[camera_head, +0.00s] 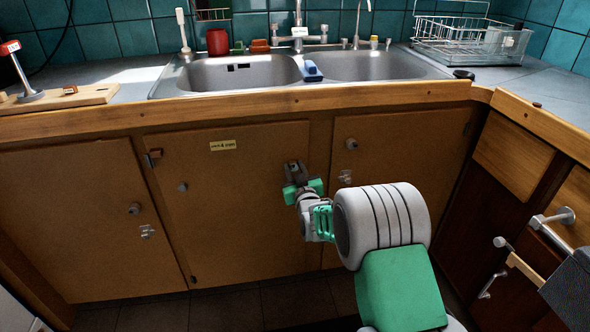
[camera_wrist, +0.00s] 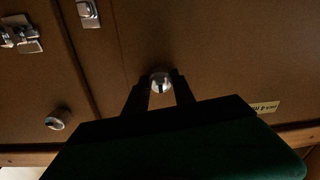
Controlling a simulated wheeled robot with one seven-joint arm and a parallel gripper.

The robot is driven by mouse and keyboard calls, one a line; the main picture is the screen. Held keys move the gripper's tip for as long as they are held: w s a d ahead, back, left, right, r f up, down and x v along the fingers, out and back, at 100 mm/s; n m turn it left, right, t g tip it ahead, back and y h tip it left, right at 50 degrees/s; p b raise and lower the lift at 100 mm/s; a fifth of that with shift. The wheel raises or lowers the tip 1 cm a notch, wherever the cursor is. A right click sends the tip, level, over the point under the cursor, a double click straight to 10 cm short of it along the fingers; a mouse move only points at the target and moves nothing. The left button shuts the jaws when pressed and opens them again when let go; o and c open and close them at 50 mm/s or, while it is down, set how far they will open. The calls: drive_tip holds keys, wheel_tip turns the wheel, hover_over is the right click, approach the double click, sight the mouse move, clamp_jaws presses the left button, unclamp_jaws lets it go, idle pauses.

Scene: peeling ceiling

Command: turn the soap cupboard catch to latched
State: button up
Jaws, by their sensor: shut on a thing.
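The middle cupboard door (camera_head: 232,215) is brown, looks flush with its frame, and bears a pale label (camera_head: 223,145) whose lettering is too small to read surely. My gripper (camera_head: 293,178) is at this door's upper right part. In the wrist view my gripper (camera_wrist: 160,92) has its dark fingers on either side of a round metal turn piece (camera_wrist: 161,80) with a dark slot, apparently the catch, and is shut on it. In the head view the gripper hides most of this catch. The wrist view is upside down, with the label (camera_wrist: 265,107) at right.
The right door has a knob (camera_head: 352,144) and metal fitting (camera_head: 347,175) close to my gripper; that knob (camera_wrist: 58,119) also shows in the wrist view. A wooden counter edge (camera_head: 230,107) runs above. Drawer handles (camera_head: 553,218) stick out at right.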

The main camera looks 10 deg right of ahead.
clamp_jaws()
drive_tip(key=shift+f+n+b, duration=0.15)
drive_tip(key=shift+n+b, duration=0.25)
drive_tip(key=shift+b, duration=0.05)
drive_tip(key=n+b, duration=0.2)
drive_tip(key=shift+f+b, duration=0.1)
drive_tip(key=shift+b, duration=0.2)
drive_tip(key=n+b, duration=0.3)
drive_tip(key=n, duration=0.2)
drive_tip(key=shift+a+b, duration=0.1)
drive_tip(key=shift+b, duration=0.25)
drive_tip(key=n+b, duration=0.3)
drive_tip(key=n, duration=0.2)
drive_tip(key=shift+n+h+b, duration=0.3)
drive_tip(key=shift+n+b, duration=0.75)
drive_tip(key=shift+n, duration=1.25)
